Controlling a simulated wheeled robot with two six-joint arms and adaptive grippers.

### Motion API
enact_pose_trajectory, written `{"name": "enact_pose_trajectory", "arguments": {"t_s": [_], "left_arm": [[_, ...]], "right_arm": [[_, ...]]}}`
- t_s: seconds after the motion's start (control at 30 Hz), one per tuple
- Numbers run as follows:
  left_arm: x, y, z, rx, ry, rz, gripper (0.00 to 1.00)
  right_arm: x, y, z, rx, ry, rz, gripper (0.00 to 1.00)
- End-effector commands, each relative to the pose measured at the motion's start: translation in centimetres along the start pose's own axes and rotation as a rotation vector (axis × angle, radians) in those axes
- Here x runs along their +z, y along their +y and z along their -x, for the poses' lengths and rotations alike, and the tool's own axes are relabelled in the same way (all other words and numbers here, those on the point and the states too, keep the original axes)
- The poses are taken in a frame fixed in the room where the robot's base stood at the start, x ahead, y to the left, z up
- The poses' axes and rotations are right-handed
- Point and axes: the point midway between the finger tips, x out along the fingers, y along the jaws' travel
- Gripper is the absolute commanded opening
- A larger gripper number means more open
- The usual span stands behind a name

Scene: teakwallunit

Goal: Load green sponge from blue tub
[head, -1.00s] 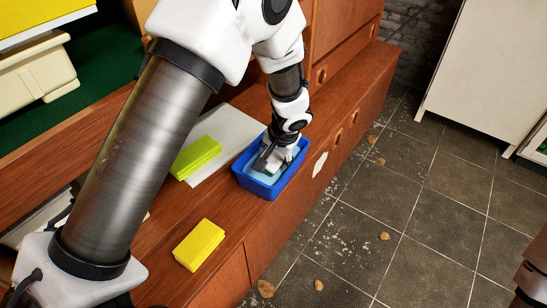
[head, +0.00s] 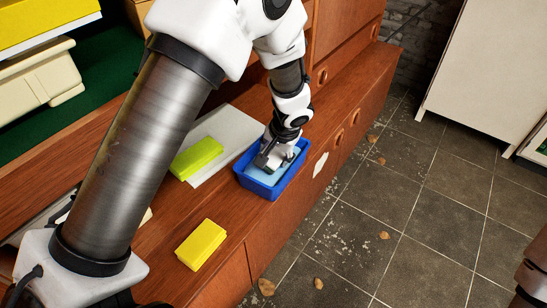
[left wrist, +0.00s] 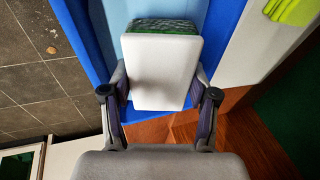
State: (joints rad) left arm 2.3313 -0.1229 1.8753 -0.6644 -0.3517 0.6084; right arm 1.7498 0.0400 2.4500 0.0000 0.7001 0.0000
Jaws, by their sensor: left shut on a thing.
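The blue tub (head: 243,182) stands on the wooden counter near its front edge, with a pale blue area inside. My left gripper (head: 268,160) points down into the tub. In the left wrist view, the left gripper (left wrist: 162,88) is shut on the green sponge (left wrist: 163,28), a block with a green textured face and a white face, one finger on each side. The tub's blue wall (left wrist: 91,40) shows behind it. In the head view the sponge is mostly hidden by the gripper. My right gripper is not in view.
A lime-green block (head: 196,158) lies on a grey board (head: 232,125) left of the tub. A yellow block (head: 201,244) lies on the counter (head: 222,212) nearer to me. A cream bin (head: 35,80) stands on a green surface at upper left. Tiled floor lies right of the counter.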

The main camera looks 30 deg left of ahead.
Motion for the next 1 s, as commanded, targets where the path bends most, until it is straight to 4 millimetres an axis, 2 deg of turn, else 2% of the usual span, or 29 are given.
{"name": "enact_pose_trajectory", "arguments": {"t_s": [0.03, 0.53, 1.0], "left_arm": [[-0.2, -0.3, 0.9, 0.0, 0.0, 0.0, 0.31], [-0.9, -1.7, 5.3, 0.0, 0.0, -0.001, 0.31], [-0.9, -1.7, 5.4, 0.0, -0.001, -0.001, 0.31]], "right_arm": [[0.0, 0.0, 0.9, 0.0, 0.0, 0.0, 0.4], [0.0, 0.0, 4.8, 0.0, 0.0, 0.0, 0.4], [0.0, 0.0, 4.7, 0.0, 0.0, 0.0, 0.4]]}}
